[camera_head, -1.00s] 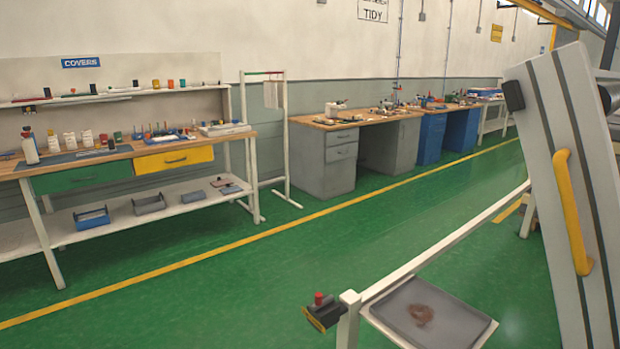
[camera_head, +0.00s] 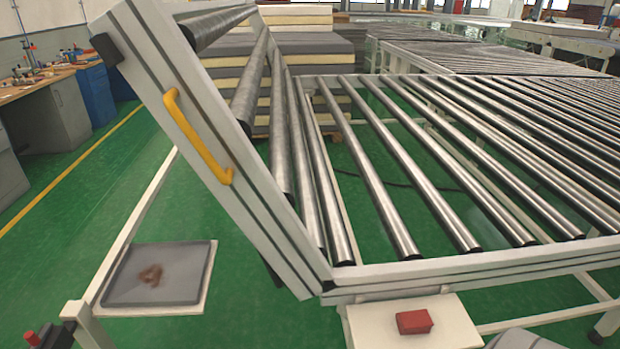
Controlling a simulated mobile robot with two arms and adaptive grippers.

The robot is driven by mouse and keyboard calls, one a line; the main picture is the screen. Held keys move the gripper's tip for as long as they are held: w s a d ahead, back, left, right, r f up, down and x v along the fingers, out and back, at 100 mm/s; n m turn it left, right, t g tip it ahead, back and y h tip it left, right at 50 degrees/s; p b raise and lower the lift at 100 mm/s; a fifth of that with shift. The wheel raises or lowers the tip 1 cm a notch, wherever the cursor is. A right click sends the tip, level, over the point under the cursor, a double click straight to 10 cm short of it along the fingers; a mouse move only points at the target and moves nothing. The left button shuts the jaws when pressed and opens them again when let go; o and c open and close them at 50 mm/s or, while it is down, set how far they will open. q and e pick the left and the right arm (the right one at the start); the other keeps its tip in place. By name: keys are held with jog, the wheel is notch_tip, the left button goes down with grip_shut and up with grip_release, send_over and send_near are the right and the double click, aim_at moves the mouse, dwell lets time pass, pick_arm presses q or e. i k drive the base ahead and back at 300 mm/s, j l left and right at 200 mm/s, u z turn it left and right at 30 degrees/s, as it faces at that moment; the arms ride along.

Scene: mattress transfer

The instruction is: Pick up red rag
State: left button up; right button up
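A small red folded block, which looks like the red rag (camera_head: 414,322), lies on a cream shelf plate (camera_head: 372,327) at the bottom of the head view, just below the roller conveyor's front rail. It appears unobstructed. Neither of my grippers shows in this view, so their distance from it cannot be seen.
A roller conveyor (camera_head: 452,274) with a tilted side section and yellow handle (camera_head: 197,137) fills the middle and right. A grey tray (camera_head: 187,283) holding a brownish clump (camera_head: 151,275) is at lower left. Stacked mattresses (camera_head: 330,58) stand behind. Green floor is open at left.

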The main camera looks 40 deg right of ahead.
aim_at(417, 322)
jog(key=z, duration=2.05)
jog(key=u, duration=1.45)
jog(key=z, duration=1.45)
jog(key=i+j+u, duration=0.1)
jog(key=i, duration=0.1)
